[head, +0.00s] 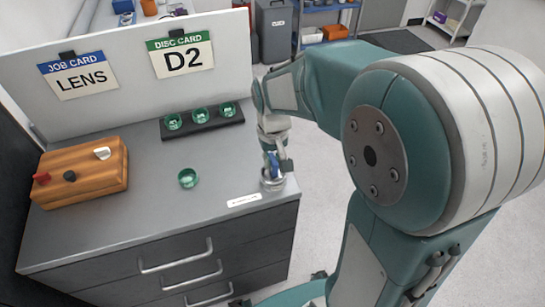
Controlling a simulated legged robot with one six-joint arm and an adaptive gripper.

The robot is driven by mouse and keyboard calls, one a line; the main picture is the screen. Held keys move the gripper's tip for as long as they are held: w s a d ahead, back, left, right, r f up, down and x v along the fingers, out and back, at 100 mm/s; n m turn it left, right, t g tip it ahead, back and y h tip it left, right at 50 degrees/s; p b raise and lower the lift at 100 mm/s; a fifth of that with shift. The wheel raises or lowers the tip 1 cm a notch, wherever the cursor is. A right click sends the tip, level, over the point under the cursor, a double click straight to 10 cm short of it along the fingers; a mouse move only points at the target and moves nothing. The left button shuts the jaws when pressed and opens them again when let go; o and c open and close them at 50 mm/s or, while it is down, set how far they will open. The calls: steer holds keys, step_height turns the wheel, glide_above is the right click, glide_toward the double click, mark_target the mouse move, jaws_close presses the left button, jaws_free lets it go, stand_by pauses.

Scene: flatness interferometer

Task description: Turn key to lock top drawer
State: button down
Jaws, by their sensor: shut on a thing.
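My gripper (273,172) points down at the right edge of the grey cabinet top, near its front right corner. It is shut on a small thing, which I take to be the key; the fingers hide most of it. A blue part and a round metallic piece (272,184) show at the fingertips. Whether the key sits in a lock, and its angle, cannot be made out. The top drawer (250,226) is in the cabinet front, below and left of my gripper, and looks closed.
A green cup (188,179) stands on the cabinet top, with a black rack (203,128) of green cups behind it. A wooden box (82,172) is at left. A white panel (120,108) with LENS and D2 cards stands behind. Drawer handles (181,261) protrude at front.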

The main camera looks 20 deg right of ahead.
steer(key=shift+f, duration=0.1)
stand_by(0.3)
steer(key=shift+n, duration=3.4)
steer(key=n, duration=0.2)
steer(key=shift+n, duration=0.7)
